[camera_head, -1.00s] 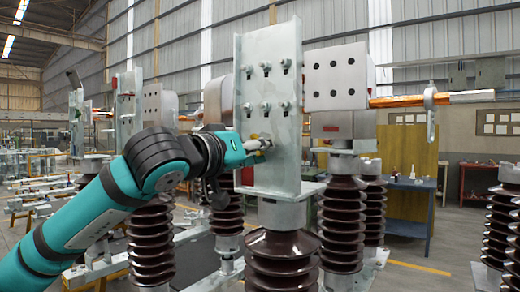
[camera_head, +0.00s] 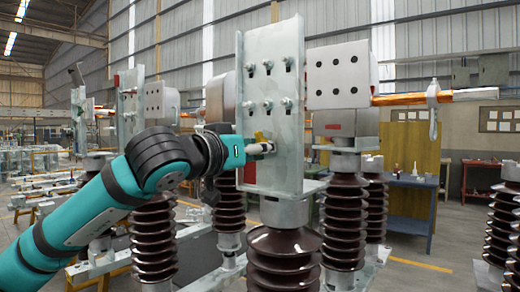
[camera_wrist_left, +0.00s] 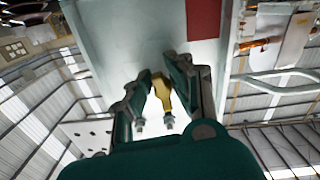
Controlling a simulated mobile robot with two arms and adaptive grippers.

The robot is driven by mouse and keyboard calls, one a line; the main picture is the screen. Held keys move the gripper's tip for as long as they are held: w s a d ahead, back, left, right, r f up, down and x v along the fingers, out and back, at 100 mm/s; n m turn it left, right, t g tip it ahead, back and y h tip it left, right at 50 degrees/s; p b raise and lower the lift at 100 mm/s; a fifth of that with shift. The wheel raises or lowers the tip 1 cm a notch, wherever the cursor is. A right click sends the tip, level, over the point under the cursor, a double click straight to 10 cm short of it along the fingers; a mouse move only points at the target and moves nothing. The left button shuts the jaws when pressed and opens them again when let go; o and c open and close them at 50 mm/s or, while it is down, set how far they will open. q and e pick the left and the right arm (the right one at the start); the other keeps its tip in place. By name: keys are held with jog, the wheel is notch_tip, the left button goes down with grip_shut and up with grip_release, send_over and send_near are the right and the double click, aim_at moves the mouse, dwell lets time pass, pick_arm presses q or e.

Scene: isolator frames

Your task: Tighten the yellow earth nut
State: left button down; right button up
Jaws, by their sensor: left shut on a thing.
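The yellow earth nut (camera_wrist_left: 161,92) shows in the left wrist view between the two fingers of my left gripper (camera_wrist_left: 159,75). The fingers are closed around it, near the pale metal plate (camera_wrist_left: 115,40). In the head view my left gripper (camera_head: 262,147) is at the lower left part of the upright plate (camera_head: 277,165). A small bit of yellow shows just above the fingers there; the rest of the nut is hidden. My right gripper is in neither view.
Several bolts (camera_head: 267,104) stick out of the plate above my gripper. The plate stands on a brown ribbed insulator (camera_head: 283,262). Behind it are a grey metal block (camera_head: 338,78) and a copper bar (camera_head: 400,100). More insulators (camera_head: 153,240) stand at the left.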

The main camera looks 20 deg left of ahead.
pick_arm(q)
jog(key=shift+d+f, duration=0.1)
jog(key=shift+f, duration=0.15)
jog(key=c, duration=1.5)
grip_release()
jog(key=shift+o, duration=0.6)
jog(key=shift+r, duration=0.15)
jog(key=shift+s, duration=0.1)
jog(key=v, duration=1.2)
